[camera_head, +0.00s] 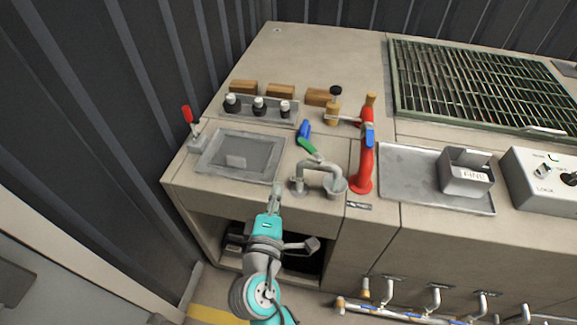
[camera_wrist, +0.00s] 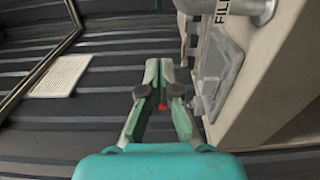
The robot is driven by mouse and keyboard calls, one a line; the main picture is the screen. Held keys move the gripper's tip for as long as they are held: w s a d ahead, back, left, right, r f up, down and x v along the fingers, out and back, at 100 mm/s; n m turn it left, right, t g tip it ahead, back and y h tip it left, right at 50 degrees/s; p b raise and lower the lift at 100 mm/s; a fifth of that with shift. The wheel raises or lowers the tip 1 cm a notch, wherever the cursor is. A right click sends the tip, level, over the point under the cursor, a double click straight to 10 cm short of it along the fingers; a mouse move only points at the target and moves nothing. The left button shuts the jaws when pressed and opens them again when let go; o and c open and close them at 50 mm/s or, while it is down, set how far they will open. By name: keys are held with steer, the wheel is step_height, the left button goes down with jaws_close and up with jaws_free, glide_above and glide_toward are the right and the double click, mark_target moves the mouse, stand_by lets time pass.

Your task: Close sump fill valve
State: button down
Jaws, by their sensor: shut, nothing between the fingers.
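A grey bent spout (camera_head: 322,168) stands on the counter. A green lever handle (camera_head: 308,146) lies tilted behind it, with a blue handle (camera_head: 304,130) just beyond. Which handle belongs to the sump fill valve, I cannot tell. A small label (camera_head: 358,205) lies right of the spout; the wrist view shows a label reading "FILL" (camera_wrist: 221,10) at the top right. My gripper (camera_head: 275,190) is shut and empty at the front edge of the grey recessed tray (camera_head: 213,155), left of the spout. In the wrist view my gripper (camera_wrist: 165,72) has its fingertips together, touching no handle.
A red standpipe (camera_head: 364,160) with a blue lever rises right of the spout. A red-handled lever (camera_head: 188,115) stands at the left. Black knobs (camera_head: 258,104) line the back. A dark wall bounds the left.

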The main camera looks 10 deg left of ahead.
glide_toward(303, 146)
steer(key=w+a, duration=0.4)
steer(key=w, duration=0.1)
steer(key=shift+w+d+f, duration=0.15)
steer(key=shift+w+d, duration=0.5)
steer(key=shift+d, duration=0.3)
steer(key=shift+w+d, duration=0.4)
steer(key=shift+w, duration=0.05)
steer(key=shift+w, duration=0.4)
steer(key=m+h, duration=0.1)
steer(key=h, duration=0.1)
steer(key=w+m+h, duration=0.1)
steer(key=m+h, duration=0.1)
steer(key=h, duration=0.1)
steer(key=shift+w+m+g+h, duration=0.15)
steer(key=shift+m+g+h, duration=0.15)
steer(key=shift+g, duration=0.1)
steer(key=m+g+h, duration=0.1)
steer(key=h, duration=0.1)
steer(key=w+d+m+g+h, duration=0.1)
steer(key=m+h, duration=0.1)
steer(key=w+m+g+h, duration=0.1)
steer(key=m+h, duration=0.1)
steer(key=shift+d+g+h, duration=0.3)
steer(key=shift+g+h, duration=0.1)
steer(key=shift+w+d, duration=0.1)
steer(key=shift+d, duration=0.25)
